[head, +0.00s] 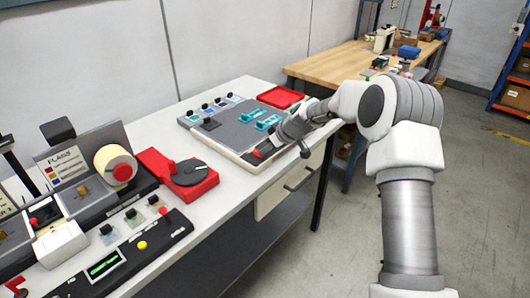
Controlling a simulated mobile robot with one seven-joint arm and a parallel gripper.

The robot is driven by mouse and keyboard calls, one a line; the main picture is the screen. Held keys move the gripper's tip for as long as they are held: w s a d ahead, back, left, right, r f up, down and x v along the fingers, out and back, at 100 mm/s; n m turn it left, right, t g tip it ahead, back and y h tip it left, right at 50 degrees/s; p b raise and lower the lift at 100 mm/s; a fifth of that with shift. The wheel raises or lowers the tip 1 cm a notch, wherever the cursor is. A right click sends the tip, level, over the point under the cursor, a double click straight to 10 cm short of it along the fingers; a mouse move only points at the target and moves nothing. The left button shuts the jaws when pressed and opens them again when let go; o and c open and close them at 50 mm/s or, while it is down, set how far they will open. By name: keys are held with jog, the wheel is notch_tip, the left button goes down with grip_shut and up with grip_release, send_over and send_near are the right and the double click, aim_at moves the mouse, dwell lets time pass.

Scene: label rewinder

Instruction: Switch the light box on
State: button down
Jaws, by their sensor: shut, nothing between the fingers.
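The light box (227,139) is a flat white-edged unit with a grey top, lying on the white bench in the head view. Two teal pieces (267,122) lie on its top, and its surface looks grey and unlit. My gripper (263,152) reaches in from the right, low over the box's front right corner, and is shut and empty. A small red and dark part shows right by the fingertips. I cannot tell whether it is a switch, or whether the fingers touch it.
A red tray (281,97) lies behind the box. A red device with a dark disc (189,172) stands to its left. The label rewinder with its roll (115,164) is further left. A drawer (288,186) is under the bench. A wooden table (341,64) stands behind.

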jog(key=shift+f+p, duration=0.1)
jog(key=shift+p, duration=0.3)
jog(key=shift+r, duration=0.85)
jog(key=shift+r, duration=0.25)
jog(key=v, duration=1.2)
jog(key=shift+s+d, duration=0.35)
jog(key=shift+d, duration=0.05)
jog(key=shift+s+r, duration=0.1)
jog(key=shift+r, duration=0.05)
